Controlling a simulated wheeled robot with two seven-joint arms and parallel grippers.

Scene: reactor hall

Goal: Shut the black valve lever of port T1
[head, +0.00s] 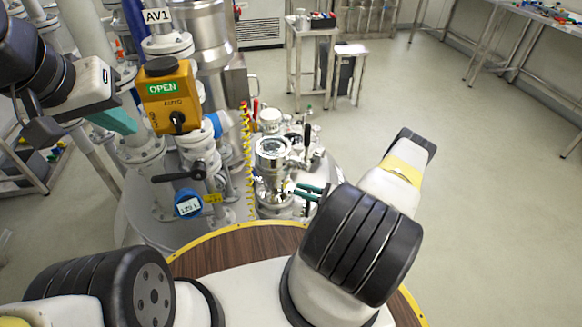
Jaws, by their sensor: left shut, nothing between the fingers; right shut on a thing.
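My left gripper (113,120), with teal fingers, is shut and empty beside the orange actuator box at the left. My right gripper (309,191) shows only as dark green fingers partly hidden behind my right arm. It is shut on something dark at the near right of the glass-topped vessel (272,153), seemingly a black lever. The T1 label cannot be read there. Another black lever (180,176) lies roughly level on the left pipework, apart from both grippers. A black handle (307,136) stands upright on the vessel's far right.
The orange box (168,98) reads OPEN, below an AV1 sign (157,16). A wood-topped platform (238,246) with yellow edge lies in front. The floor at right is clear.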

